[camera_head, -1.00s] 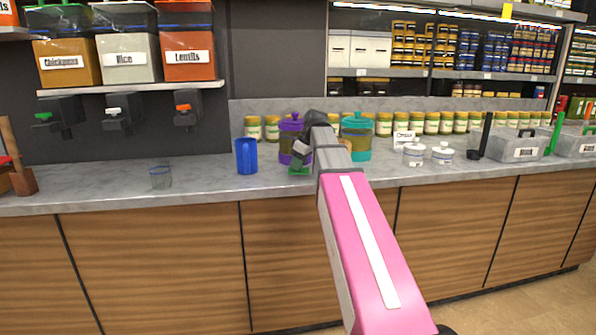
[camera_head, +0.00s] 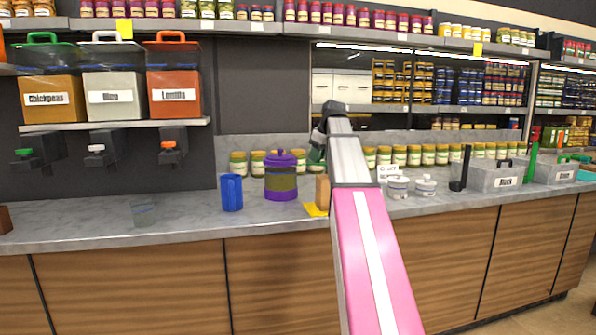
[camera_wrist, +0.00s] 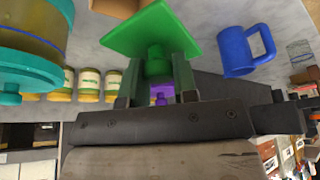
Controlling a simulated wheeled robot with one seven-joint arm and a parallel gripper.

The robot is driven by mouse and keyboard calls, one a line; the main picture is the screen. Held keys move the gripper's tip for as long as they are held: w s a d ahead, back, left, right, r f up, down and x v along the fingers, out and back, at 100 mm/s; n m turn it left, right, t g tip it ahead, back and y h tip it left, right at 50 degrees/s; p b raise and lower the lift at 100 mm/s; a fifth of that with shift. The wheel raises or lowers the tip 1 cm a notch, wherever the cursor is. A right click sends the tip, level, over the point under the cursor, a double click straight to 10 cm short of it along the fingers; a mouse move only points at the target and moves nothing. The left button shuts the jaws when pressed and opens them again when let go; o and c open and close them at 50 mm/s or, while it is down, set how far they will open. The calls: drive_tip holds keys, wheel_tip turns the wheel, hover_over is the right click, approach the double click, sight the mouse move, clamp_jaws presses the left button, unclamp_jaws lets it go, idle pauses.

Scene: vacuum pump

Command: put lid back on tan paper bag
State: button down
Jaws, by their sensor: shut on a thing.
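My gripper (camera_wrist: 158,82) is shut on the knob of a green square lid (camera_wrist: 150,32), whose flat plate faces away from the fingers. In the head view the gripper (camera_head: 318,142) is raised above the counter, with the lid (camera_head: 316,155) a small dark green patch partly hidden by my arm. The tan paper bag (camera_head: 322,190) stands on the counter just below, its right side hidden behind my arm. A tan surface, likely the bag (camera_wrist: 115,7), shows cut off at the top of the wrist view. The lid is apart from the bag.
A purple-lidded jar (camera_head: 281,180) and a blue mug (camera_head: 232,192) stand left of the bag. A yellow sheet (camera_head: 315,210) lies at the bag's foot. A teal-lidded jar (camera_wrist: 25,70) shows in the wrist view. Small jars (camera_head: 400,155) line the back. A clear glass (camera_head: 143,212) stands far left.

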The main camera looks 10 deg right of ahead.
sight(325, 176)
drive_tip(key=d+r, duration=0.2)
drive_tip(key=d, duration=0.1)
drive_tip(key=shift+d+m, duration=0.15)
drive_tip(key=shift+m, duration=0.15)
drive_tip(key=shift+f, duration=3.2)
drive_tip(key=shift+f, duration=0.1)
drive_tip(key=shift+c, duration=1.7)
unclamp_jaws()
drive_tip(key=shift+r, duration=3.5)
